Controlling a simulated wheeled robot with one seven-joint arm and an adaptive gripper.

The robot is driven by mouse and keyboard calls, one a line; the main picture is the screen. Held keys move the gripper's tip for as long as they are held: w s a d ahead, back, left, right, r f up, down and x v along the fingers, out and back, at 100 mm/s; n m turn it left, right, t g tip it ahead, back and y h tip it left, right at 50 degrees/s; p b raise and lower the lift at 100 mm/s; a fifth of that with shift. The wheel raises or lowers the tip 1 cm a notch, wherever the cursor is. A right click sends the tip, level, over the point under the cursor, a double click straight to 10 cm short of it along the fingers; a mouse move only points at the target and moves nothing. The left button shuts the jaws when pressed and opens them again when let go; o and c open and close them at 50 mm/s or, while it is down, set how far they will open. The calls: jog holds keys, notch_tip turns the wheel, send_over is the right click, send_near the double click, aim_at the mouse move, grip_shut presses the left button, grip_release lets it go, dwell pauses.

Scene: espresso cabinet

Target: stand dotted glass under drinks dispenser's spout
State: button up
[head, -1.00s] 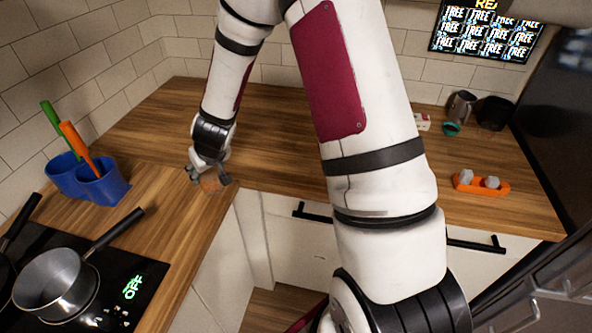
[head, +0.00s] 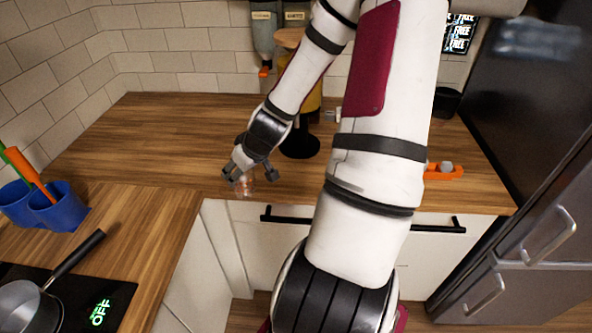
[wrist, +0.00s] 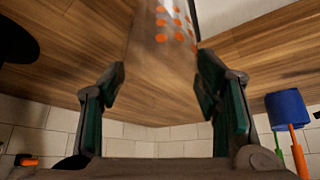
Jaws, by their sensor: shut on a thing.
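The dotted glass (wrist: 172,28) is clear with orange dots and runs out of the top of the wrist view. My gripper (wrist: 160,82) is shut on it, a finger on each side. In the head view my gripper (head: 248,174) points down near the counter's front edge, with the glass (head: 245,187) faintly visible below it. I cannot tell whether the glass touches the counter. The drinks dispenser (head: 313,98) stands behind and right of my gripper, with an amber body, wooden lid and black base. Its small grey spout (head: 331,115) sticks out at right. My arm hides part of it.
Wall dispensers (head: 263,32) hang behind the drinks dispenser. An orange holder (head: 443,171) lies at the counter's right. Blue cups (head: 58,208) with utensils and a pan (head: 30,305) are at left. The counter left of my gripper is clear.

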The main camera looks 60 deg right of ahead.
jog(key=s+d+r+m, duration=0.1)
jog(key=s+d, duration=0.3)
jog(key=s, duration=0.5)
jog(key=s+d+r+m, duration=0.1)
jog(key=s+d, duration=0.2)
jog(key=s, duration=0.5)
jog(key=shift+h, duration=0.4)
jog(key=shift+w+d+f+b, duration=0.45)
jog(key=shift+w+d+f, duration=0.35)
jog(key=shift+w+d, duration=1.1)
jog(key=shift+w+d+f+b, duration=0.5)
jog(key=shift+w+d+f, duration=0.25)
jog(key=shift+w+d, duration=1.15)
jog(key=shift+w+d+f+b, duration=0.45)
jog(key=shift+w+d+f, duration=0.35)
jog(key=shift+w+d, duration=1.05)
jog(key=o, duration=1.3)
jog(key=shift+f, duration=0.1)
